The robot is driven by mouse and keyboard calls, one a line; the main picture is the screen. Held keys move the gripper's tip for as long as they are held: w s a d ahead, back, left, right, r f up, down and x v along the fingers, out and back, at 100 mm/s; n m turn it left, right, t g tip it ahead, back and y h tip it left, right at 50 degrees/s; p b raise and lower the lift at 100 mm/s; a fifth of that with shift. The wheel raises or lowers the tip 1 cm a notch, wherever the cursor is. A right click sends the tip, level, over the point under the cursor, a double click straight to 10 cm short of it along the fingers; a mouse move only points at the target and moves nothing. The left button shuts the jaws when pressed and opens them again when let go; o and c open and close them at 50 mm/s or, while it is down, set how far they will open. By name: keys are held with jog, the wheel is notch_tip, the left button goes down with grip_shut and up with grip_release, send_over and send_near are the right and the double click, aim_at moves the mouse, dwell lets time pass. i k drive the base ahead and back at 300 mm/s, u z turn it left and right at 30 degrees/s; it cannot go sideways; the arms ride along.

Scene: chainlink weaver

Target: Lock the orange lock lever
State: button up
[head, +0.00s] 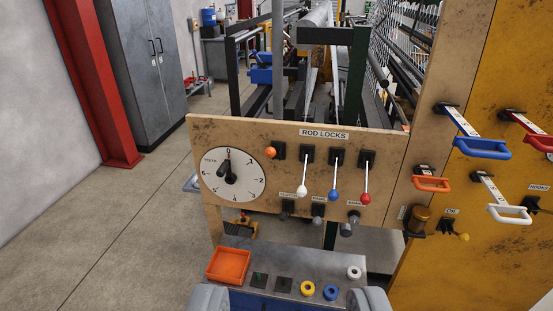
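The orange lock lever (270,152) is the leftmost in the row under the ROD LOCKS label on the wooden panel (330,133). Its orange ball stands close to its black mount, and its rod is hardly visible. The white lever (301,190), blue lever (334,195) and red lever (366,198) hang down from their mounts, knobs lowest. Two grey rounded parts at the bottom edge look like the fingers of my gripper (288,298). They are wide apart, cut off by the frame, well below and nearer than the orange lever, with nothing seen held between them.
A white dial (248,182) is left of the levers. Dark knobs (318,210) stick out below them. A shelf (310,278) holds an orange tray (229,264) and several coloured rings. Blue, red, white and orange handles (431,184) protrude at right. Open floor lies left.

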aim_at(271, 152)
jog(key=z, duration=0.35)
jog(key=i, duration=1.4)
jog(key=u, duration=0.6)
